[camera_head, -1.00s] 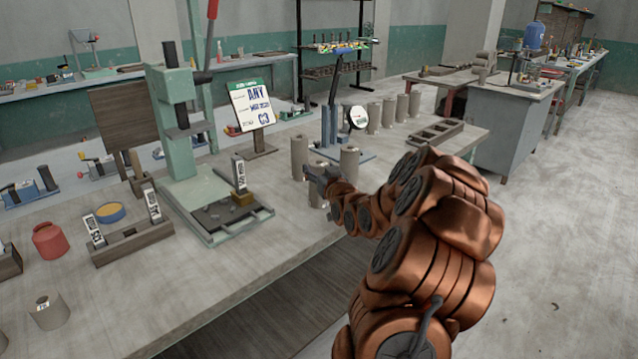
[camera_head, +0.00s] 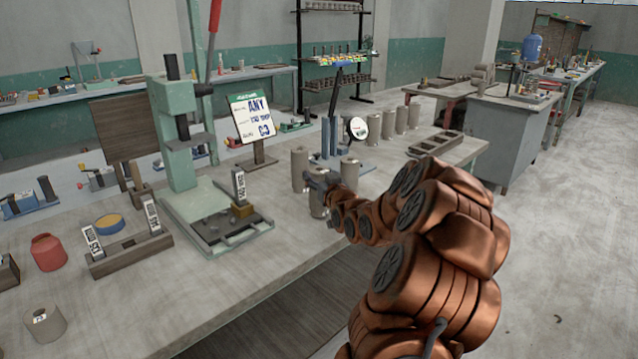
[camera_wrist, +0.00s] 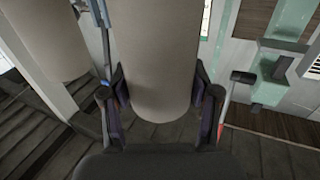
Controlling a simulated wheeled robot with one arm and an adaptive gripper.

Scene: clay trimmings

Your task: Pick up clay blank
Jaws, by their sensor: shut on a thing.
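My gripper (camera_head: 319,183) is shut on a grey cylindrical clay blank (camera_head: 317,206) near the front edge of the long workbench. In the wrist view this clay blank (camera_wrist: 160,62) stands between the two fingers (camera_wrist: 160,108), which touch its sides. Its lower part shows below my gripper in the head view, and the rest is partly hidden by my gripper. I cannot tell whether it is clear of the bench. Two similar blanks stand close by, one to the left (camera_head: 299,168) and one to the right (camera_head: 350,174). Another cylinder shows at the left of the wrist view (camera_wrist: 45,38).
A green press (camera_head: 184,140) stands on the bench to the left. A stand with a round white dial (camera_head: 357,128) is behind my gripper. More blanks (camera_head: 401,119) stand in a row farther back, beside a dark compartment tray (camera_head: 437,143). The bench front (camera_head: 240,275) is bare.

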